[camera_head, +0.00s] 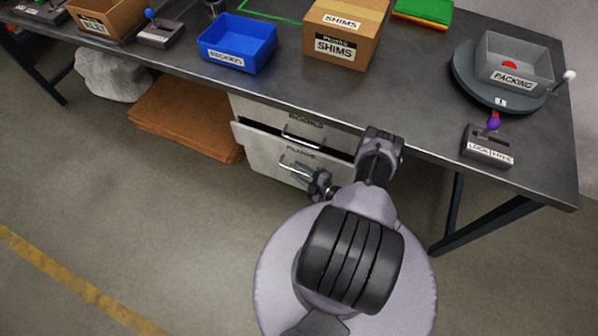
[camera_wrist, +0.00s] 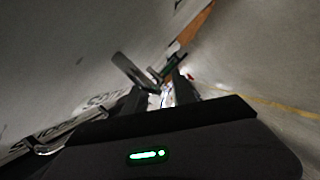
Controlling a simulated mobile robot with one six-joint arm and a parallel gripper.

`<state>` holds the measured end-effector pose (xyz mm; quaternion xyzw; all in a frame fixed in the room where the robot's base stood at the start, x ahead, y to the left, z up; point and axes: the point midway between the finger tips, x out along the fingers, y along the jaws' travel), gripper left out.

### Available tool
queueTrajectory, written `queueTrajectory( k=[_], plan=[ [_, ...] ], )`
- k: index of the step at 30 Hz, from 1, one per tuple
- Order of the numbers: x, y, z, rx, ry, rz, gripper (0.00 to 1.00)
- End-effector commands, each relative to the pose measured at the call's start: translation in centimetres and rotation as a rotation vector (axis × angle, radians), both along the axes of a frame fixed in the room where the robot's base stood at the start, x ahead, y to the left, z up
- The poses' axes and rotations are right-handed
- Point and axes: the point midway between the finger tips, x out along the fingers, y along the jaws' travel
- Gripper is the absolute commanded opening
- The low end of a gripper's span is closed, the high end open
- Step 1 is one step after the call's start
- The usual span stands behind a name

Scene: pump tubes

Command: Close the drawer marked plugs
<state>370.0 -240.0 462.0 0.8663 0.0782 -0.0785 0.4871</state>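The lower drawer (camera_head: 262,155) under the bench stands partly open, with a dark gap above its pale front. Its label looks like "PLUGS", though it is small and blurred, and a metal bar handle (camera_head: 292,163) is on the front. My gripper (camera_head: 314,180) is low in front of the drawer, close to the right end of the handle; I cannot tell whether it touches. In the wrist view, my gripper (camera_wrist: 160,95) has its two dark fingers apart with a gap between them. The pale drawer front fills the left side of that view.
The upper drawer (camera_head: 268,110) looks shut. The bench (camera_head: 420,100) overhangs the drawers and carries a blue bin (camera_head: 237,43), a shims box (camera_head: 343,38) and a turntable (camera_head: 487,92). Brown sheets (camera_head: 185,120) lie left of the drawers. The floor in front is clear.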

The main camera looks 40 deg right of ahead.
Motion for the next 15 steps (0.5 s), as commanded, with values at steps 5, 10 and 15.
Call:
queueTrajectory(
  k=[5,10,15],
  plan=[
    [-0.03,0.00,0.01,0.000,0.000,0.000,0.11],
    [-0.05,-0.01,0.00,0.000,0.000,0.000,0.00],
    [-0.05,-0.01,0.01,0.000,0.000,0.000,0.00]
  ],
)
